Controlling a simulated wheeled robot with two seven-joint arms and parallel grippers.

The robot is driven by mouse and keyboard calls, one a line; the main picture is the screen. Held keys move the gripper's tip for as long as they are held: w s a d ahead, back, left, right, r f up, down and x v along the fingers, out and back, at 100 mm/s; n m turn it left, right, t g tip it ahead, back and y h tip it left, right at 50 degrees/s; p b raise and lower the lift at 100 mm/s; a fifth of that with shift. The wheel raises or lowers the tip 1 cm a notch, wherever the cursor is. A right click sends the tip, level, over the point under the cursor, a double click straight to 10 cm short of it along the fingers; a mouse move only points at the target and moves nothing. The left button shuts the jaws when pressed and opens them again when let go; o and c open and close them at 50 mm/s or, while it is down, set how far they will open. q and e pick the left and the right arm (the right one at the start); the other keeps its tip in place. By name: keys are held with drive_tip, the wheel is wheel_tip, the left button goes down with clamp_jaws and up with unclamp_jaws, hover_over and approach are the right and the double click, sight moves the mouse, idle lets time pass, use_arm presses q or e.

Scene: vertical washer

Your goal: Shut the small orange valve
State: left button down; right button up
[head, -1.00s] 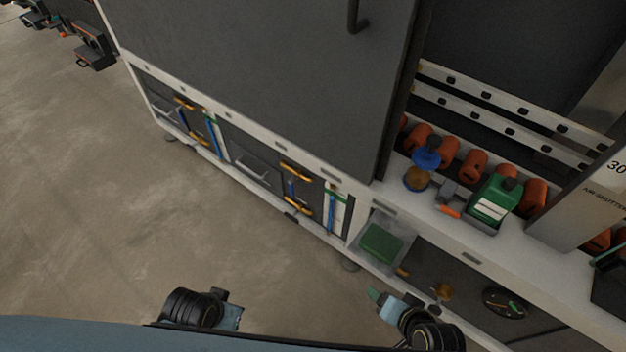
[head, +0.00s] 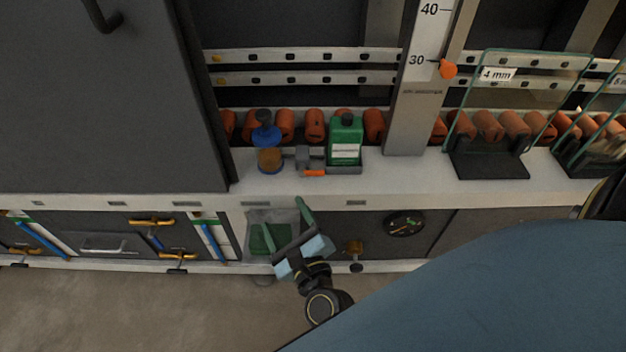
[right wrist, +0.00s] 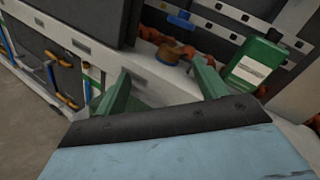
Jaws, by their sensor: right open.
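Small orange-yellow valve handles show on the lower panel in the head view: an upper one (head: 151,222) and a lower one (head: 178,255). A small orange-brown valve-like part (head: 353,248) sits below the shelf, right of my right gripper. I cannot tell which one is the task's valve. My right gripper (head: 283,216) is open and empty, its green fingers spread in front of the shelf's front edge and a clear bin. In the right wrist view the open fingers (right wrist: 160,68) have nothing between them, and orange handles (right wrist: 68,101) show at the left. My left gripper is out of view.
A dark round dial (head: 404,223) sits further right. Floor is clear at lower left.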

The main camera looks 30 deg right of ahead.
drive_tip(key=s+d+f+m+g+h, duration=0.25)
drive_tip(key=d+m+h, duration=0.35)
drive_tip(key=m, duration=0.5)
drive_tip(key=h, duration=0.1)
approach(314, 175)
drive_tip(key=b+x, duration=0.1)
drive_tip(key=x, duration=0.5)
drive_tip(key=shift+w+d, duration=0.15)
drive_tip(key=shift+w, duration=0.2)
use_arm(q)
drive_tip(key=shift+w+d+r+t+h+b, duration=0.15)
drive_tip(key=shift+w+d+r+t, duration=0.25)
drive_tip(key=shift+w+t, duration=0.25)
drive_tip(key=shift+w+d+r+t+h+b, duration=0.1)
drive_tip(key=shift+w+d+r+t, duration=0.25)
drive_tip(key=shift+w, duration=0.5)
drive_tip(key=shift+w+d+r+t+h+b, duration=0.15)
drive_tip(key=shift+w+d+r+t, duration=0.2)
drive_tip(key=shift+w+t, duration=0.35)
use_arm(e)
drive_tip(key=shift+w+d, duration=0.4)
drive_tip(key=shift+w, duration=0.2)
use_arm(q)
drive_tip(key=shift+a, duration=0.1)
use_arm(e)
drive_tip(key=shift+c, duration=0.3)
drive_tip(key=c, duration=0.8)
